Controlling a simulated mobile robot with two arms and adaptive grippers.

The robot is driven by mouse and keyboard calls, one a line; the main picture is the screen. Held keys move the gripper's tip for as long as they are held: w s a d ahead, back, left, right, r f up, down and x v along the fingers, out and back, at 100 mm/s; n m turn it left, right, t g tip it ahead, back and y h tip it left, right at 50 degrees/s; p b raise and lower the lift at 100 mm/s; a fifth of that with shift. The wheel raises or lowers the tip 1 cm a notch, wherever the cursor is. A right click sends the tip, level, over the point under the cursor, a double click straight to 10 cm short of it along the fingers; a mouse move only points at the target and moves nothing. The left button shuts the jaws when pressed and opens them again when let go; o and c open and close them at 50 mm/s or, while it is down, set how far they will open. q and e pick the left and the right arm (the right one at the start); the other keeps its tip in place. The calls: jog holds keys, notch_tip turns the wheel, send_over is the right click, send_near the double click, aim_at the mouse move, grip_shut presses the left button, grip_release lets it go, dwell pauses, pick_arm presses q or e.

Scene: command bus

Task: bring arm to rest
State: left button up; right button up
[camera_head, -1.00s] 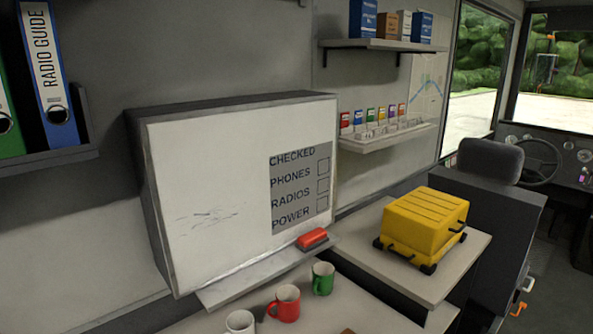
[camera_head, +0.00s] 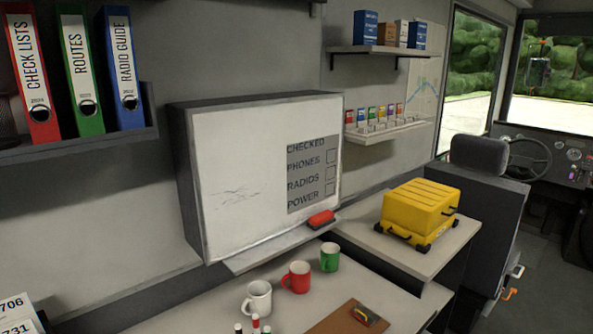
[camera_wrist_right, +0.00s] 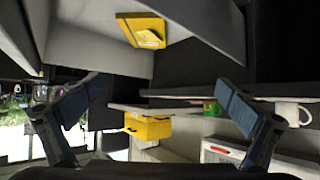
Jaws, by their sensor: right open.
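My right gripper (camera_wrist_right: 160,90) shows in the right wrist view. Its two dark blue-grey fingers are spread wide apart, with nothing held between them. Beyond the fingers, a yellow case (camera_wrist_right: 148,128) stands on a ledge, apart from the gripper. A green mug (camera_wrist_right: 211,107) and a white mug (camera_wrist_right: 292,113) show behind and beside the right-hand finger. Neither of my arms shows in the head view, and my left gripper is in no view.
The desk holds a white mug (camera_head: 257,299), a red mug (camera_head: 296,277), a green mug (camera_head: 330,257) and a clipboard (camera_head: 340,317). A whiteboard (camera_head: 235,165) stands behind. The yellow case (camera_head: 420,210) is at right. Binders (camera_head: 80,75) fill a left shelf.

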jog(key=s+a+r+n+g+y, duration=0.3)
jog(key=s+a, duration=0.2)
jog(key=a, duration=0.4)
jog(key=s+a+r+n+g, duration=0.1)
jog(key=s+a+r+g, duration=0.15)
jog(key=s, duration=0.45)
jog(key=s+a+r+g, duration=0.1)
jog(key=s+r+g, duration=0.2)
jog(key=s, duration=0.4)
notch_tip(320, 180, down, 32)
jog(key=s+b, duration=0.1)
jog(key=b, duration=0.5)
pick_arm(q)
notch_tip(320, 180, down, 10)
jog(key=b, duration=0.4)
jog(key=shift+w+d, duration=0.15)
pick_arm(e)
jog(key=s+d+f+g+h, duration=0.1)
jog(key=s+d+f+g, duration=0.1)
jog(key=s+f, duration=1.5)
notch_tip(320, 180, down, 4)
jog(key=shift+s+d+r+n, duration=0.2)
jog(key=shift+s+d+n, duration=0.1)
jog(key=shift+d, duration=0.1)
